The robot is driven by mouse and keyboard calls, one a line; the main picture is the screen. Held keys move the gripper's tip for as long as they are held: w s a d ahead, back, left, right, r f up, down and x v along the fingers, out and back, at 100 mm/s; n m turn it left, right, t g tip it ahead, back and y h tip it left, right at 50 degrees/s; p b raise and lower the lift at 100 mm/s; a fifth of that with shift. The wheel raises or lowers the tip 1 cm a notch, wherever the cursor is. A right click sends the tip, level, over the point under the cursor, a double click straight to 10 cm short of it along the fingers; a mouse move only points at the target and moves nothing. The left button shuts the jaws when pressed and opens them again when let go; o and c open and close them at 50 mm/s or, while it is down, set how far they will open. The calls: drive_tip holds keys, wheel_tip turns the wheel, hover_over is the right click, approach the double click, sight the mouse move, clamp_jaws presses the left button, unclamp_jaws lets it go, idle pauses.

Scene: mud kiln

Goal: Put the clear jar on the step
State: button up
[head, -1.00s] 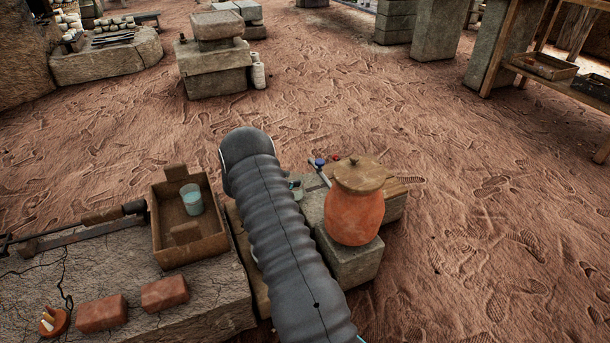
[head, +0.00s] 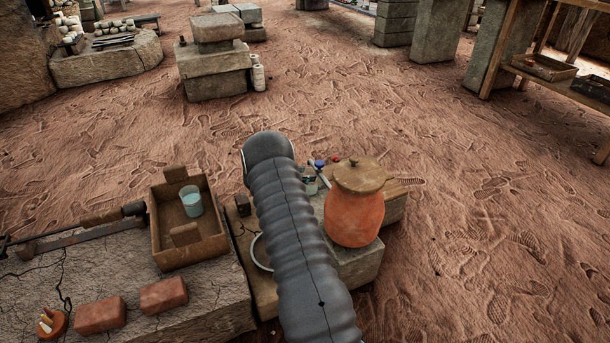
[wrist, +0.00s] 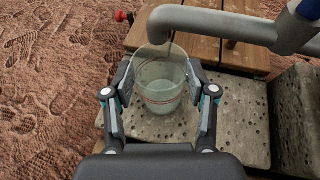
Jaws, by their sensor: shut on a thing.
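The clear jar (wrist: 160,84), a see-through vessel with a thin reddish band, is between the fingers of my gripper (wrist: 159,86) in the wrist view. The gripper is shut on it. A pitted grey stone surface (wrist: 238,122), which looks like the step, lies under and around the jar. I cannot tell whether the jar's base touches it. In the head view a small part of the clear jar (head: 311,187) shows beside my arm, which hides the gripper.
A grey pipe (wrist: 215,22) crosses close above the jar, over wooden planks (wrist: 190,52). A lidded orange pot (head: 354,215) stands on stone right of my arm. A wooden tray (head: 213,244) with a glass of bluish liquid (head: 192,204) is on the left.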

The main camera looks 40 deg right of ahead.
drive_tip(key=shift+f, duration=0.15)
drive_tip(key=o, duration=1.3)
